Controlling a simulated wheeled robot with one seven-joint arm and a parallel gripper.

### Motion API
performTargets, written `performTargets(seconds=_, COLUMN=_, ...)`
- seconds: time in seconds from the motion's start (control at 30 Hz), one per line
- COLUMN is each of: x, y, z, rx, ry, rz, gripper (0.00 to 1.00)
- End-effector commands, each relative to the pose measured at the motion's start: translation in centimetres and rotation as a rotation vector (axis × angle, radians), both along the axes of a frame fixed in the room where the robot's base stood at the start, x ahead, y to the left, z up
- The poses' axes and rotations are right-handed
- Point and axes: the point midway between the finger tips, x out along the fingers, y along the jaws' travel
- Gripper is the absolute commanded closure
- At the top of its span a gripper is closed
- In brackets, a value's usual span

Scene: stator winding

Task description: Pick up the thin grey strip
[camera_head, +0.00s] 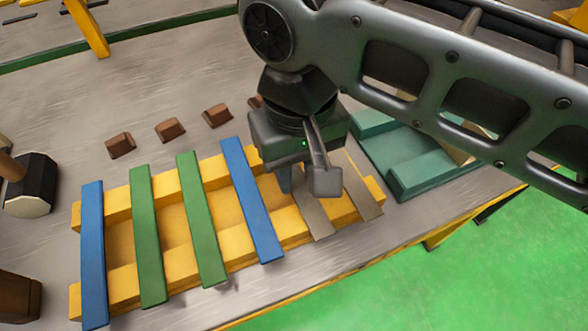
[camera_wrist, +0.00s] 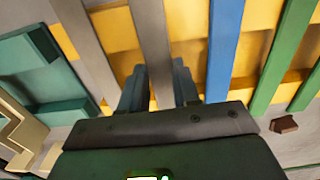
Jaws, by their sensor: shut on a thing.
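Two thin grey strips lie toward the right end of a yellow slatted rack (camera_head: 160,235). The left grey strip (camera_head: 314,218) is partly hidden under my gripper (camera_head: 292,180). In the wrist view this grey strip (camera_wrist: 153,40) runs between the two teal fingers of my gripper (camera_wrist: 158,82), which are shut on it. It appears level with the rack; I cannot tell whether it is lifted. The other grey strip (camera_head: 361,188) lies to the right, apart from my fingers; it also shows in the wrist view (camera_wrist: 84,45).
A blue strip (camera_head: 251,200) lies just left of my gripper, with two green strips (camera_head: 201,220) and another blue strip (camera_head: 93,255) beyond. A teal tray (camera_head: 385,155) stands right of the rack. Brown blocks (camera_head: 170,130) lie behind it. A black-headed mallet (camera_head: 32,185) is far left.

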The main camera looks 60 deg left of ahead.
Motion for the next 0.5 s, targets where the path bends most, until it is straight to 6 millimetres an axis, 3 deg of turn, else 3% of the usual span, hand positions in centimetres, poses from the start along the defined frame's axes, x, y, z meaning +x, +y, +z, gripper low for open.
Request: performTargets(seconds=0.5, x=-0.01, y=0.05, z=0.59, rx=0.002, ry=0.001, rz=0.0, gripper=1.0)
